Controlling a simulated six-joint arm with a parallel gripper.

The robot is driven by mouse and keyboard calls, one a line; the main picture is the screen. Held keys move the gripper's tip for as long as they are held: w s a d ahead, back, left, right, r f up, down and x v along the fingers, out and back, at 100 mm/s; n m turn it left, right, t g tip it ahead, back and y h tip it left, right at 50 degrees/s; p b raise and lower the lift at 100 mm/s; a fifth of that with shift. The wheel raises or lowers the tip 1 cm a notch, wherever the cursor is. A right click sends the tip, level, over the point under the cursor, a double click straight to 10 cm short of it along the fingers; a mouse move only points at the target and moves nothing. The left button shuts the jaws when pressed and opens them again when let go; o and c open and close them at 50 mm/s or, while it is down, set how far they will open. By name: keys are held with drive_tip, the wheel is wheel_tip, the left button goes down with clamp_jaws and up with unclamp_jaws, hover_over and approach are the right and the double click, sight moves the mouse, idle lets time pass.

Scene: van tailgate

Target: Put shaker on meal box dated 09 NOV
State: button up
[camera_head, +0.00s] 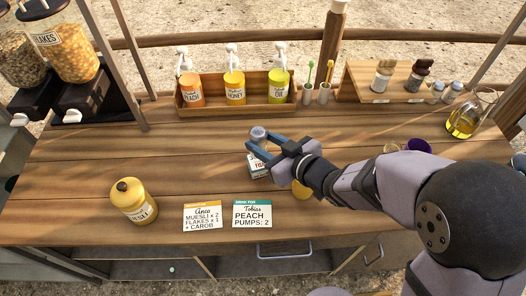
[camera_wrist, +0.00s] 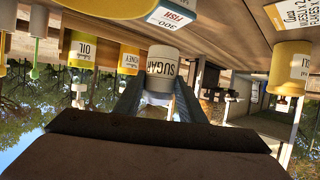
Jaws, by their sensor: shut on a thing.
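My gripper (camera_head: 262,141) is shut on a shaker with a grey lid (camera_head: 258,133). In the wrist view the shaker is a white cylinder marked SUGAR (camera_wrist: 163,69), upside down in that picture, between the two blue fingers (camera_wrist: 160,97). The shaker appears held apart from the box.
Two order cards (camera_head: 202,216) (camera_head: 252,214) and a yellow jar (camera_head: 133,202) lie in front. A wooden pump-bottle rack (camera_head: 236,106) stands behind. A spice shelf (camera_head: 400,88), more shakers (camera_head: 452,91) and an oil jug (camera_head: 464,120) are at right.

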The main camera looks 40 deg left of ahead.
drive_tip(key=shift+f, duration=2.05)
drive_tip(key=shift+f, duration=0.1)
drive_tip(key=o, duration=1.1)
drive_tip(key=b+v, duration=0.5)
drive_tip(key=v, duration=0.7)
